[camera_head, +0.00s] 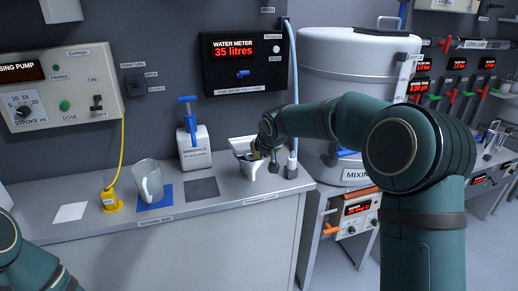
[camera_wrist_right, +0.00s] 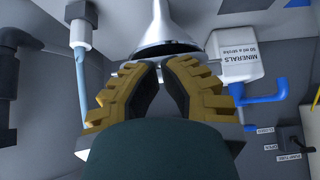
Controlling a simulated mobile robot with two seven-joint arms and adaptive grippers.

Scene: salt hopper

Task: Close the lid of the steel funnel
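The steel funnel (camera_head: 254,168) stands on the counter in the head view, partly hidden behind my right gripper. Its shiny metal cone (camera_wrist_right: 165,27) shows in the right wrist view, just beyond my fingertips. A pale plate-like part shows behind the gripper in the head view; I cannot tell if it is the lid. My right gripper (camera_wrist_right: 160,66) has yellow-padded fingers with their tips close together at the funnel's rim. They look shut, with nothing clearly held between them. Whether they touch the rim is unclear. My left arm shows at the lower left, its gripper out of view.
A white minerals bottle (camera_head: 194,148) with a blue pump stands left of the funnel. A clear jug (camera_head: 148,181) sits on a blue mat farther left. A pale blue hose (camera_head: 294,80) hangs to the right. A large mixing tank (camera_head: 345,70) stands behind my right arm.

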